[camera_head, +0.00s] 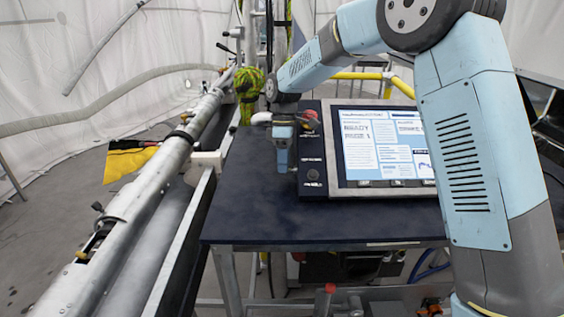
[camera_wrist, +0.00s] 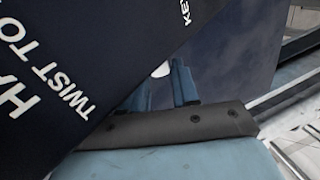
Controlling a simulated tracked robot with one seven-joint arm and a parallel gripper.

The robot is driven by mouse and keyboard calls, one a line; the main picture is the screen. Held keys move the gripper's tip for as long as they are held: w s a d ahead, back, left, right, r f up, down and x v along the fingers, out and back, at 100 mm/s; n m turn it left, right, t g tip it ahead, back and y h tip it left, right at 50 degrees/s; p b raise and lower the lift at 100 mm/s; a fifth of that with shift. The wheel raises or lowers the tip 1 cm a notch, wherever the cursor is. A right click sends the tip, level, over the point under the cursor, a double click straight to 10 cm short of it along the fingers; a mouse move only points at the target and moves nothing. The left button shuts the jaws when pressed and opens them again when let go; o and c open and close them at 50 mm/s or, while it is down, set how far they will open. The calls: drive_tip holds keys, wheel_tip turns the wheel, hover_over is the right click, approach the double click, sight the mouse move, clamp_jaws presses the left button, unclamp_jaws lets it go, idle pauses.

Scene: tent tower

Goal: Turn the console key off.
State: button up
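The console (camera_head: 328,118) stands on the dark table, with a lit screen and a narrow black panel (camera_head: 304,142) on its left side. A small round dark fitting (camera_head: 313,174) sits low on that panel; it may be the key switch, but its turn position is too small to read. My gripper (camera_head: 283,170) points down beside the panel's left edge. In the wrist view the two fingers (camera_wrist: 163,85) stand apart with nothing visibly held. The panel (camera_wrist: 70,60) fills the upper left there, with lettering including "TWIST TO" and "KE". No key shows in that view.
The table (camera_head: 260,215) is clear in front of the console. A long grey pipe (camera_head: 150,180) runs along the left. A yellow rail (camera_head: 360,76) stands behind the console.

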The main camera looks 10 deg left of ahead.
drive_tip(key=o, duration=0.4)
drive_tip(key=shift+w+r, duration=0.1)
drive_tip(key=shift+r, duration=0.05)
drive_tip(key=v, duration=1.3)
drive_tip(key=shift+a+r, duration=0.1)
drive_tip(key=shift+r, duration=0.15)
drive_tip(key=shift+c, duration=0.2)
